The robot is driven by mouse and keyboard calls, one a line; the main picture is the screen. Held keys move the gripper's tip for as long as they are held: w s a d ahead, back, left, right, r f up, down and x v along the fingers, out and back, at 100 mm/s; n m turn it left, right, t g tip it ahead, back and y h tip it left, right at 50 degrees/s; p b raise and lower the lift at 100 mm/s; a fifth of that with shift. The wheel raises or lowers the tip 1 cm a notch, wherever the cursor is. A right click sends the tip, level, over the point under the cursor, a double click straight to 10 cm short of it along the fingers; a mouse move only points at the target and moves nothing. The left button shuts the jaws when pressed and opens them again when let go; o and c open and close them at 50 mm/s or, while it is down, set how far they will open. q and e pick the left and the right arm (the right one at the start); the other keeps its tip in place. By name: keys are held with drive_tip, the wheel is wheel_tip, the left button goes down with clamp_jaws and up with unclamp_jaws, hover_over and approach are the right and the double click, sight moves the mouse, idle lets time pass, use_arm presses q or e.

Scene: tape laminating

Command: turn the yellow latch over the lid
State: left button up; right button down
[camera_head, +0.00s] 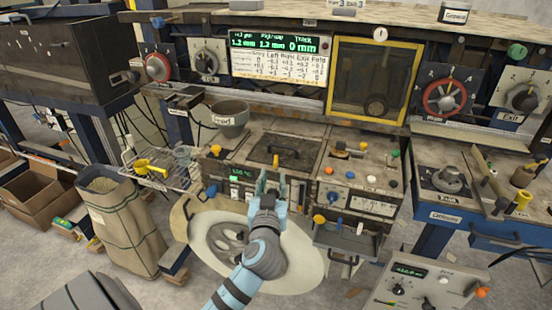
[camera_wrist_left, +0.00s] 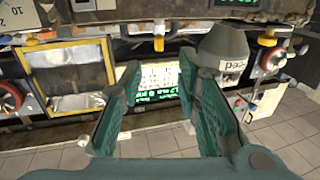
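The yellow latch (camera_head: 276,161) is a small upright piece at the front edge of the dark square lid (camera_head: 290,142), which lies flat on the bench with a handle on top. My left gripper (camera_head: 272,177) is just in front of and below the latch, apart from it. In the left wrist view, which looks upside down, the yellow latch (camera_wrist_left: 158,43) shows beyond and between the fingers. The gripper (camera_wrist_left: 158,75) is open with nothing between its fingers. My right gripper is in neither view.
A grey feed bowl (camera_head: 230,117) stands left of the lid. A panel with coloured knobs (camera_head: 362,170) is to its right, with an open drawer (camera_head: 345,240) below. A yellow-framed window (camera_head: 380,80) stands behind. A large round reel (camera_head: 215,238) lies under my left arm.

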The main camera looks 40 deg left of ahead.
sight(275, 165)
use_arm(q)
drive_tip(key=x, duration=1)
drive_tip(key=shift+w, duration=0.1)
clamp_jaws()
